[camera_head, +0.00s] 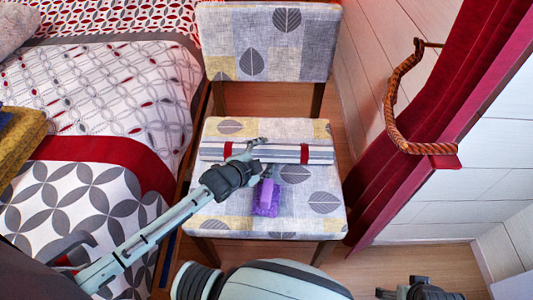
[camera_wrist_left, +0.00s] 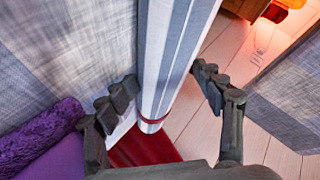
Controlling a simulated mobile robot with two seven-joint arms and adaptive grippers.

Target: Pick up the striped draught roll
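The striped draught roll (camera_head: 290,154), grey and white with red bands, lies across the seat of a leaf-patterned chair (camera_head: 318,200), towards its backrest. My left gripper (camera_head: 255,153) is over the middle of the roll. In the left wrist view the roll (camera_wrist_left: 172,60) runs between the two spread fingers of the left gripper (camera_wrist_left: 163,82). The left finger is close to the roll; I cannot tell whether it touches. A clear gap shows between the roll and the right finger. My right gripper (camera_head: 422,289) is partly cut off at the bottom edge of the head view.
A purple object (camera_head: 267,197) lies on the seat in front of the roll, close to my left gripper; purple fabric also shows in the left wrist view (camera_wrist_left: 45,140). A bed (camera_head: 100,90) stands left. A red curtain (camera_head: 430,110) with a rope tieback (camera_head: 393,110) hangs right.

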